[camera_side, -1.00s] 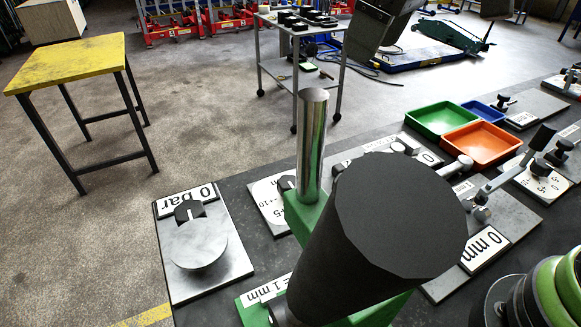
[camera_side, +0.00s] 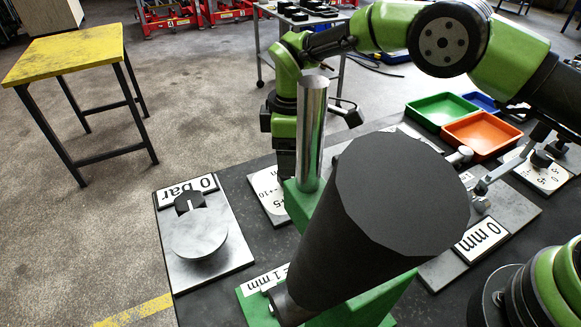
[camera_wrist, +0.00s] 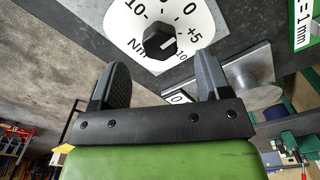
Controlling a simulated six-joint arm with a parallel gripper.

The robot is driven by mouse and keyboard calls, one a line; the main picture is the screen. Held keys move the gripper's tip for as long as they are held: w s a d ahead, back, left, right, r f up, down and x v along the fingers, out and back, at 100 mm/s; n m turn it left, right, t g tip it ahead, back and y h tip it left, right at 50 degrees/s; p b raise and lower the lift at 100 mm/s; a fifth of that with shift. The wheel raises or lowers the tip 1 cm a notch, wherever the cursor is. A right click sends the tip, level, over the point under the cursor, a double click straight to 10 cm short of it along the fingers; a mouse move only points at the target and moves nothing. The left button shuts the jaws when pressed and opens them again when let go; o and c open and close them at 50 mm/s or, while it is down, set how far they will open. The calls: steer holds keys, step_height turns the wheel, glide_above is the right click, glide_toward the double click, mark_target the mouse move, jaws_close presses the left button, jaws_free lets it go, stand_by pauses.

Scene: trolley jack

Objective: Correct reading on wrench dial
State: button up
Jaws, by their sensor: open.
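The wrench dial (camera_wrist: 185,18) is a white round face with black ticks, "Nm" and numbers including 0 and +5, in the wrist view. A black knob (camera_wrist: 158,41) sits on it; its pointer is too small to read surely. In the side view the dial plate (camera_side: 267,190) shows only partly, behind my arm and the metal post. My gripper (camera_wrist: 163,62) is open and empty, with the knob seen beyond and between its fingertips. I see no contact. In the side view its fingers are mostly hidden near the post.
A shiny upright metal post (camera_side: 312,125) and a large black cylinder (camera_side: 402,195) stand close by on green supports. A "0 bar" plate (camera_side: 222,245) with a knob lies to the left. Green (camera_side: 441,109) and orange (camera_side: 482,134) trays lie to the right.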

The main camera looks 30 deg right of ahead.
steer(key=shift+f, duration=2.35)
steer(key=shift+c, duration=0.4)
steer(key=c, duration=0.8)
steer(key=shift+c, duration=0.2)
